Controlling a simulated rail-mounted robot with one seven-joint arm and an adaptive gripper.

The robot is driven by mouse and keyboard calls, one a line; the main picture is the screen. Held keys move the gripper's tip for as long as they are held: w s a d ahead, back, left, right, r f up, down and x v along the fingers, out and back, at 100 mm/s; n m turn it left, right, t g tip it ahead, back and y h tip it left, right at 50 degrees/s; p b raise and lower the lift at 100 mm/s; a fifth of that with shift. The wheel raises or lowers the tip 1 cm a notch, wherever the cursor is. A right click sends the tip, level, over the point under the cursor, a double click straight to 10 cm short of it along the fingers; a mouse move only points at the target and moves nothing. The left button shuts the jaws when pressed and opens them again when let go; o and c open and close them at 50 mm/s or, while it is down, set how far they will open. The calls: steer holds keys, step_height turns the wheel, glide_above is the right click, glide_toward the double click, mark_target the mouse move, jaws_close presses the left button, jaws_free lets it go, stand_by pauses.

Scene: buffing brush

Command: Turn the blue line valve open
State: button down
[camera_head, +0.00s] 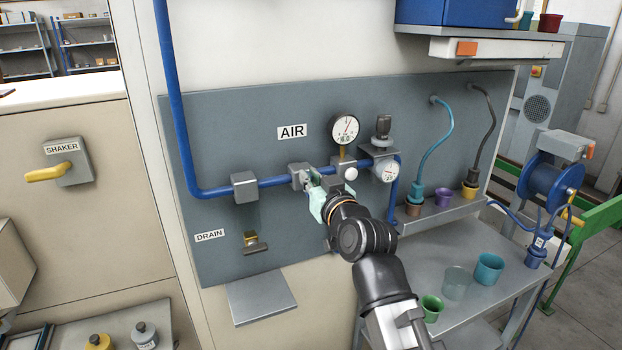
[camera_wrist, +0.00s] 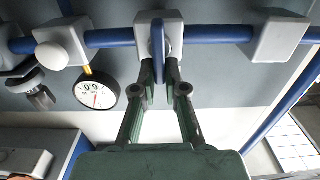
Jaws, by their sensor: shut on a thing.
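The blue line (camera_head: 272,184) runs level across the grey panel through grey blocks and also shows in the wrist view (camera_wrist: 112,38). The valve body (camera_head: 298,176) sits on this line, just left of the gauge, and shows in the wrist view (camera_wrist: 174,32). Its thin blue handle (camera_wrist: 158,40) is seen edge-on, crossing in front of the line. My gripper (camera_head: 314,192) is at the valve, its fingers (camera_wrist: 160,76) shut on the handle's near end. In the head view my gripper hides the handle.
A round gauge (camera_head: 345,128) and a white knob (camera_head: 351,174) are close right of my gripper. A grey bracket block (camera_head: 245,187) is to the left. A drain fitting (camera_head: 254,244) is below. The panel between them is clear.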

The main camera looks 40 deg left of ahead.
mark_target(295, 182)
steer(key=shift+a+f+n+b, duration=0.1)
steer(key=shift+n+b, duration=0.2)
steer(key=shift+b, duration=0.35)
steer(key=n+b, duration=0.3)
steer(key=s+n+b, duration=0.1)
steer(key=n+b, duration=0.2)
steer(key=b, duration=0.1)
steer(key=a+f+n+b, duration=0.1)
steer(key=n+b, duration=0.2)
steer(key=n, duration=0.1)
steer(key=shift+s+b, duration=0.25)
steer(key=shift+b, duration=0.15)
steer(key=n+b, duration=0.2)
steer(key=n, duration=0.1)
steer(key=shift+s+f, duration=0.15)
steer(key=shift+f, duration=0.05)
steer(key=shift+f+n+b, duration=0.15)
steer(key=shift+n+b, duration=0.45)
steer(key=shift+n, duration=0.5)
steer(key=shift+f+n+b, duration=0.1)
steer(key=shift+n+b, duration=0.45)
steer(key=shift+n, duration=0.55)
steer(key=c, duration=1.2)
jaws_free()
